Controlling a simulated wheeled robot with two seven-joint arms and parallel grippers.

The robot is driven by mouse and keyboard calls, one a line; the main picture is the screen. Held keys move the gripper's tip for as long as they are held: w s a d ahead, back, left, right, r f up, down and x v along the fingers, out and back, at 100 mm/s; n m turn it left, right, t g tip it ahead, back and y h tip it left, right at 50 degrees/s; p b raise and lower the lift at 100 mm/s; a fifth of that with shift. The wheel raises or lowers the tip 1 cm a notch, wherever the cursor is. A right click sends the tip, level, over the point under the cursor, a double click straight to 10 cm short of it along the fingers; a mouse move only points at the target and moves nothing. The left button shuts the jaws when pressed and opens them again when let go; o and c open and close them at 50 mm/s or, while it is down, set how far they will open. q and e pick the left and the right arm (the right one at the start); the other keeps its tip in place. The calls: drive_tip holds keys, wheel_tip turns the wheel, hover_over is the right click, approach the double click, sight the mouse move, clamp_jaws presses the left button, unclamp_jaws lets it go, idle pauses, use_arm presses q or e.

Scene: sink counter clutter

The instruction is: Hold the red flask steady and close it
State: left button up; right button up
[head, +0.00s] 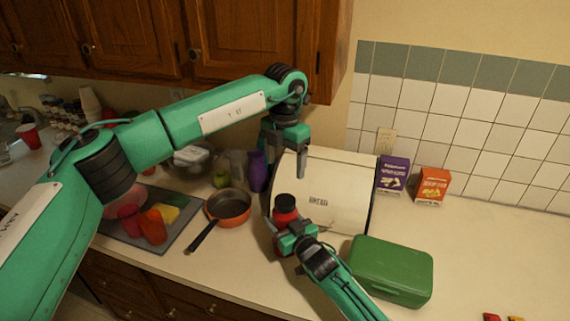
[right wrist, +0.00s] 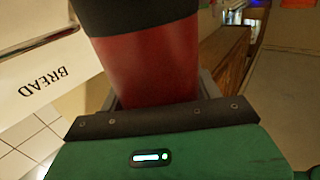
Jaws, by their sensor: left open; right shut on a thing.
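The red flask (head: 285,212) stands on the counter in front of the bread box, with a black part at its top. My right gripper (head: 287,236) is shut around its body. In the right wrist view, the red flask body (right wrist: 152,62) fills the space between the fingers, with its black upper part at the top edge. My left gripper (head: 287,165) is open and empty, pointing down above the flask and apart from it. The lower part of the flask is partly hidden by my right gripper.
A cream bread box (head: 335,190) stands right behind the flask. A green box (head: 391,270) is to the right, an orange pan (head: 228,206) and a purple vase (head: 257,171) to the left. Purple (head: 393,174) and orange (head: 432,185) cartons stand by the tiled wall. The right counter is mostly clear.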

drive_tip(key=o, duration=2)
drive_tip(key=shift+c, duration=0.2)
drive_tip(key=shift+s+d+f, duration=0.15)
drive_tip(key=shift+s+d, duration=0.25)
drive_tip(key=shift+s, duration=0.1)
use_arm(q)
wheel_tip(320, 180, down, 4)
drive_tip(key=b, duration=0.3)
drive_tip(key=shift+r+b, duration=0.15)
drive_tip(key=shift+b, duration=0.15)
use_arm(e)
drive_tip(key=v, duration=1.2)
drive_tip(key=shift+s, duration=0.25)
drive_tip(key=shift+d, duration=0.1)
drive_tip(key=shift+s, duration=0.1)
